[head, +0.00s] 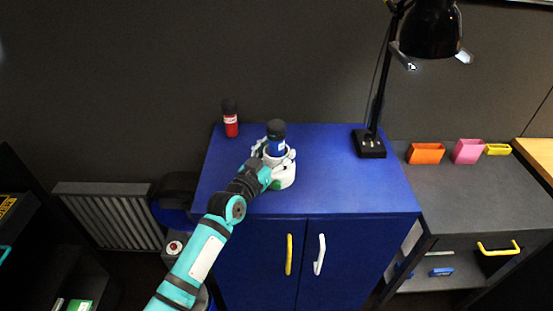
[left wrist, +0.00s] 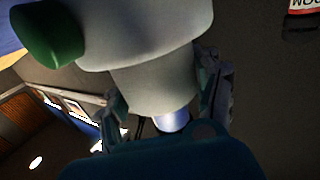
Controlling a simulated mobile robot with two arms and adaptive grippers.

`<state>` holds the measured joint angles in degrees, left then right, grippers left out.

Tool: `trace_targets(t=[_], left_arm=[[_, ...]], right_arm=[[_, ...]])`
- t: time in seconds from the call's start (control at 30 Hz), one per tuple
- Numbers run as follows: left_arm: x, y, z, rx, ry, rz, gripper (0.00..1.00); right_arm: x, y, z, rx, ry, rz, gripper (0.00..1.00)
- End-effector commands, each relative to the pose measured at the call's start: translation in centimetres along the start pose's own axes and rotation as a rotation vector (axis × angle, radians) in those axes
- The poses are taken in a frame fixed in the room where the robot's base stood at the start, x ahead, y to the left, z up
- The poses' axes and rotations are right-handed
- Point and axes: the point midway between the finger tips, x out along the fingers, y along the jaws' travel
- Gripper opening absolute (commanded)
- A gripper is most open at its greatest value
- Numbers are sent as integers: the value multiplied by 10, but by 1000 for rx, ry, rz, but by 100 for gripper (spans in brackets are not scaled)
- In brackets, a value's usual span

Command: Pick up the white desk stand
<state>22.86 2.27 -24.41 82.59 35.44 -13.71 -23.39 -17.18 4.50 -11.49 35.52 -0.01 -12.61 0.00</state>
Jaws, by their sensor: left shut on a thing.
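The white desk stand (head: 286,177) is at the middle of the blue cabinet top, with a round green part low on its front. A blue bottle with a dark cap (head: 277,138) rises out of its top. My left gripper (head: 264,167) reaches in from the front left and is shut on the stand. In the left wrist view the stand (left wrist: 150,40) fills the upper middle, its narrower part between the two fingers (left wrist: 165,98). Its green part (left wrist: 45,32) shows at upper left. I cannot tell whether the stand's base touches the cabinet. My right gripper is not in view.
A red bottle with a dark cap (head: 231,122) stands at the back left of the blue cabinet (head: 340,198). A black desk lamp (head: 369,143) stands at its back right. Orange (head: 426,153) and pink (head: 467,151) holders are on the grey desk. The cabinet's front right is clear.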

Motion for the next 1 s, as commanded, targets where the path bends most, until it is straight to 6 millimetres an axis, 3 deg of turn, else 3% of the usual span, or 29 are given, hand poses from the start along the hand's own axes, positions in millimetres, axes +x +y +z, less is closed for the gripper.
trace_targets(t=[0.5,0.77,1.0], left_arm=[[0,0,-39,1,7,-1,38],[-27,16,-39,-1,5,0,38],[-74,43,-43,-4,5,0,38]], right_arm=[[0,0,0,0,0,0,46],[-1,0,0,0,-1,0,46],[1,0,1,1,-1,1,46]])
